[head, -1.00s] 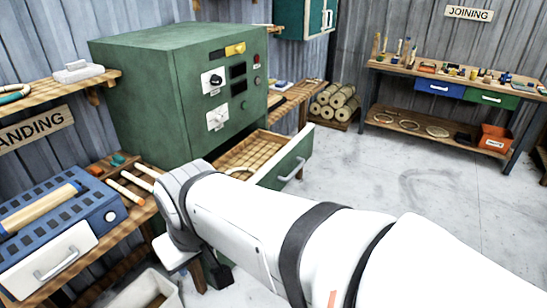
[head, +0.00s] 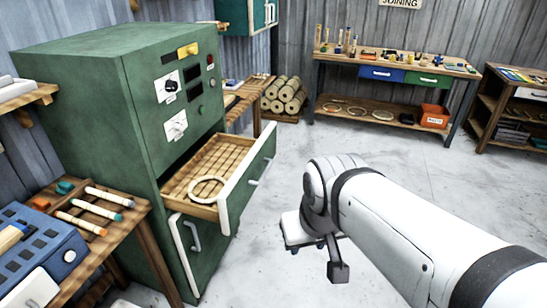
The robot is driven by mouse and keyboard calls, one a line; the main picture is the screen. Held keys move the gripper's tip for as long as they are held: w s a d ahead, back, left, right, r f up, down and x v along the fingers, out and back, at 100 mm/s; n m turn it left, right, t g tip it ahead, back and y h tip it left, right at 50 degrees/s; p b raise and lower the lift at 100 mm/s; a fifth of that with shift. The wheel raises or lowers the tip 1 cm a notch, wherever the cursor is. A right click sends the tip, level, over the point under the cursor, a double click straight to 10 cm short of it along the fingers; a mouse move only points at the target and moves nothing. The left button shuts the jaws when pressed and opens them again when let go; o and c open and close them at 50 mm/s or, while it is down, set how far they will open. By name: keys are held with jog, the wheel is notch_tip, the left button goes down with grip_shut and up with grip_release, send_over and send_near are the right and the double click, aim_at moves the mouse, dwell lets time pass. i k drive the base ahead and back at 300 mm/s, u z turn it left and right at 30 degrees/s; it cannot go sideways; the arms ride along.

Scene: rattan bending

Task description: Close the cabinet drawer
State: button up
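The green cabinet (head: 80,80) stands at the left in the head view, with switches and small displays on its front. Its drawer (head: 262,163) is pulled out. The drawer has a woven, grid-like bottom, and a pale ring (head: 207,189) lies in it. A light handle (head: 259,178) is on the drawer's front. My gripper (head: 316,258) hangs in front of the drawer, to its right in the picture, apart from it and pointing down. I cannot tell whether its fingers are open or shut.
A lower green door (head: 196,247) with a handle is below the drawer. A wooden table (head: 135,217) with coloured rods stands at the left. A workbench (head: 395,68) and rolled bundles (head: 285,93) are at the back. The grey floor (head: 400,160) is clear in the middle.

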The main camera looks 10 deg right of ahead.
aim_at(250, 169)
jog(key=u, duration=0.05)
jog(key=i, duration=1)
jog(key=z, duration=0.05)
